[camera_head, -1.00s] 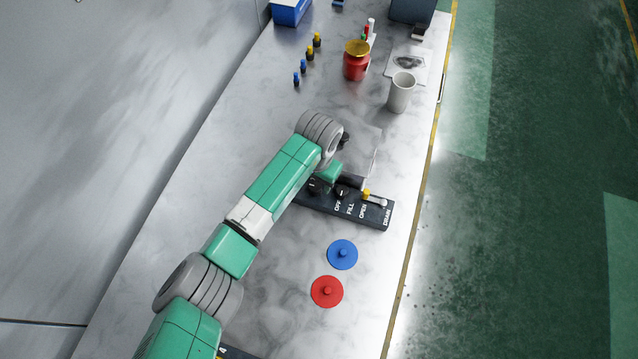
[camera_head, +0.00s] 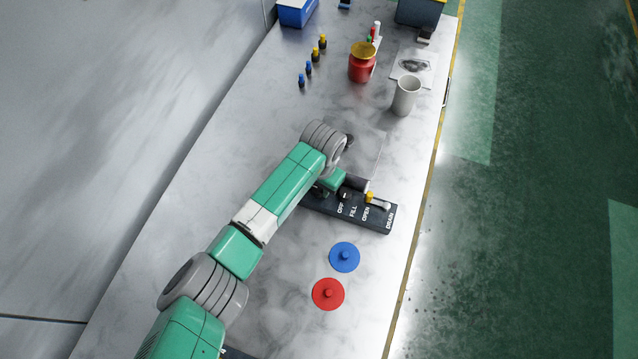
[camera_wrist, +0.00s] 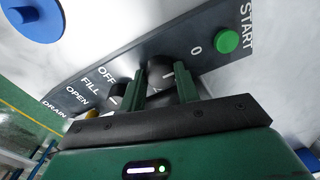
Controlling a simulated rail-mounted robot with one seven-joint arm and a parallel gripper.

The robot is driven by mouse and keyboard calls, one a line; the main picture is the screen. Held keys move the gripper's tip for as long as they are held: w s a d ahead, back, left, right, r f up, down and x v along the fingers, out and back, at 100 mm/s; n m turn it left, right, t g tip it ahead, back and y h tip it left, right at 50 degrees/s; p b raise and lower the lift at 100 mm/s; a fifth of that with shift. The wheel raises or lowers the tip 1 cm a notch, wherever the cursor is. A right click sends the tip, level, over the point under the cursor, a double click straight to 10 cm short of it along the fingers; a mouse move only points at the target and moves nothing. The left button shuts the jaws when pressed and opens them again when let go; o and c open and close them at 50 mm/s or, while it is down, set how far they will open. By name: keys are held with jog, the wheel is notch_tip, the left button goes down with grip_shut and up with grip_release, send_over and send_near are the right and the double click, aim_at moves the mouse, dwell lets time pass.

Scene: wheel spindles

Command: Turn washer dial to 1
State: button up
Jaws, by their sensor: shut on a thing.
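The washer control panel (camera_head: 330,207) is a dark strip on the marble counter, and it also shows in the wrist view (camera_wrist: 205,30). My gripper (camera_wrist: 163,83) has its two green fingers on either side of a black round dial (camera_wrist: 160,66) beside the printed 0, shut on it. A white mark shows on the dial between the fingers. The printed 1 cannot be made out. In the head view my gripper (camera_head: 328,186) is low over the panel's left end and mostly hides this dial.
A second black knob (camera_wrist: 118,98) with a white mark sits by FILL and OFF, close to one finger. A green START button (camera_wrist: 227,40) is at the panel's end. Blue (camera_head: 344,257) and red (camera_head: 328,294) discs lie in front. A white cup (camera_head: 405,96) and red jar (camera_head: 362,65) stand behind.

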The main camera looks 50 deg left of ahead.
aim_at(319, 189)
jog(key=shift+r+m+p, duration=0.2)
jog(key=shift+m+p, duration=0.6)
jog(key=shift+m, duration=0.1)
jog(key=m+p, duration=0.1)
jog(key=m, duration=0.2)
jog(key=shift+m+p, duration=0.3)
jog(key=m+p, duration=0.1)
jog(key=m, duration=0.5)
jog(key=shift+f, duration=0.15)
jog(key=shift+p, duration=0.3)
jog(key=o, duration=1)
jog(key=shift+c, duration=0.2)
notch_tip(319, 189, up, 8)
jog(key=shift+s+d+f+p, duration=0.1)
jog(key=shift+s+d+p, duration=0.05)
jog(key=shift+p, duration=0.5)
